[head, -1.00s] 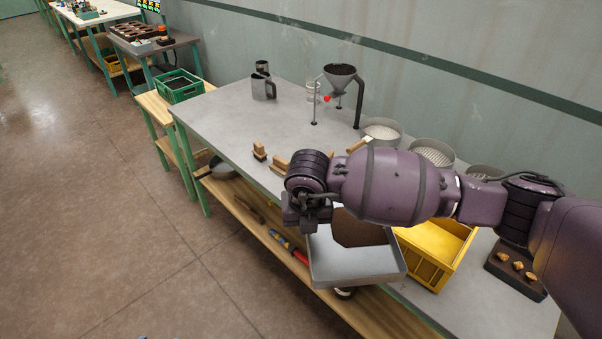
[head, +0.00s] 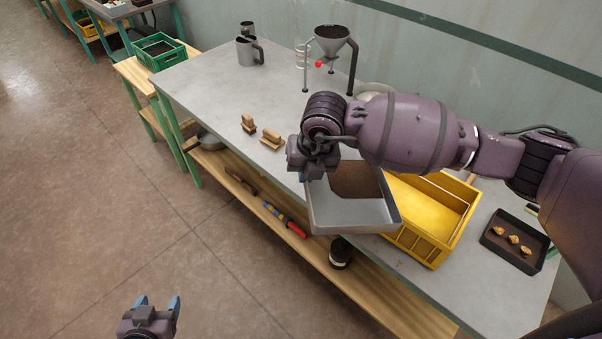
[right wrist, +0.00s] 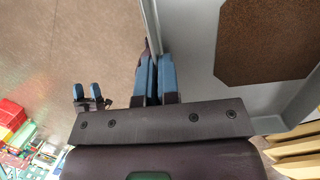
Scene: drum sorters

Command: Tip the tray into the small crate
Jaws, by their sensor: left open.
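A shallow grey metal tray (head: 352,217) is at the table's front edge, partly out over it and left of the yellow crate. A flat brown layer (head: 355,180) covers part of its floor; it also shows in the right wrist view (right wrist: 270,42). My right gripper (head: 308,174) is at the tray's left side. In the right wrist view its blue fingers (right wrist: 157,75) are closed on the tray's wall (right wrist: 152,25). My left gripper (head: 158,304) is open and empty over the floor at lower left. A green crate (head: 160,54) with dark contents stands beyond the table's left end.
A yellow crate (head: 425,232) stands right of the tray. A black tray with several brown lumps (head: 513,239) is at far right. Two wooden brushes (head: 270,137), a metal jug (head: 247,51) and a funnel stand (head: 332,42) are on the table. The table's left part is mostly clear.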

